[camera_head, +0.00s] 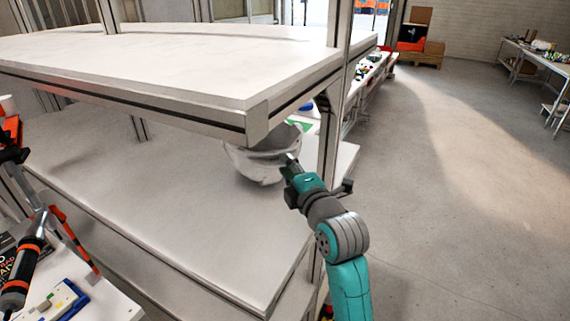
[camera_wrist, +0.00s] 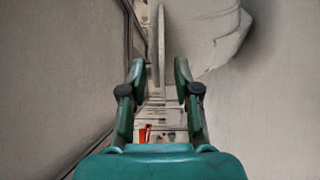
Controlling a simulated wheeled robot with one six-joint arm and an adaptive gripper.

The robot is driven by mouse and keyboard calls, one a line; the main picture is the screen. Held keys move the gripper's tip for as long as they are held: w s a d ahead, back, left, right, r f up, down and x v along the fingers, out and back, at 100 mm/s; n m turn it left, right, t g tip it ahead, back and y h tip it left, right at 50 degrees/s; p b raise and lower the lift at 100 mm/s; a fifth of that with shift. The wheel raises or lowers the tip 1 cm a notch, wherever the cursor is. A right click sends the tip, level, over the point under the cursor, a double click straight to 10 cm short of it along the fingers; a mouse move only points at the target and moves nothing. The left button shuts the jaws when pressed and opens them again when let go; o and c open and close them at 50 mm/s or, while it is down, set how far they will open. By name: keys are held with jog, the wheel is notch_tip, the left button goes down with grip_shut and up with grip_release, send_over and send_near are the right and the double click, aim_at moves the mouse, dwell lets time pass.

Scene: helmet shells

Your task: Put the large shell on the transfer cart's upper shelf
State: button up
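A large whitish bowl-shaped shell (camera_head: 262,160) sits open side up on the lower shelf (camera_head: 190,215) of a two-level frame, near its right post. The upper shelf (camera_head: 180,60) hides part of its far rim. My gripper (camera_head: 291,163) is at the shell's right rim. In the wrist view, my gripper (camera_wrist: 160,78) has its fingers apart. A pale curved part of the shell (camera_wrist: 208,30) lies beyond them, and a thin upright edge shows ahead of the gap. I cannot tell whether either finger touches the shell. I cannot tell whether this frame is the transfer cart.
The upper shelf is bare and overhangs the lower one. A metal post (camera_head: 330,140) stands close beside my gripper. A bench with tools (camera_head: 60,300) is at the lower left. Open floor (camera_head: 460,200) lies to the right.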

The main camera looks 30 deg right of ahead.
jog(key=s, duration=1)
jog(key=shift+a, duration=0.25)
jog(key=shift+f, duration=0.15)
jog(key=s+a+f+m+g, duration=0.1)
jog(key=s+a+f+m, duration=0.1)
jog(key=s+f+m, duration=0.6)
jog(key=s+a+f+m+g, duration=0.1)
jog(key=s+a+f, duration=0.1)
jog(key=s+f, duration=0.65)
jog(key=s+a+f+m, duration=0.2)
jog(key=s+f+m, duration=0.2)
jog(key=s, duration=0.7)
jog(key=s+a+f+m+g, duration=0.1)
jog(key=s+f+m, duration=0.3)
jog(key=s, duration=0.7)
jog(key=shift+s+a+f+m+g+y, duration=0.25)
jog(key=shift+s+a+m+g+y, duration=0.05)
jog(key=shift+a, duration=0.15)
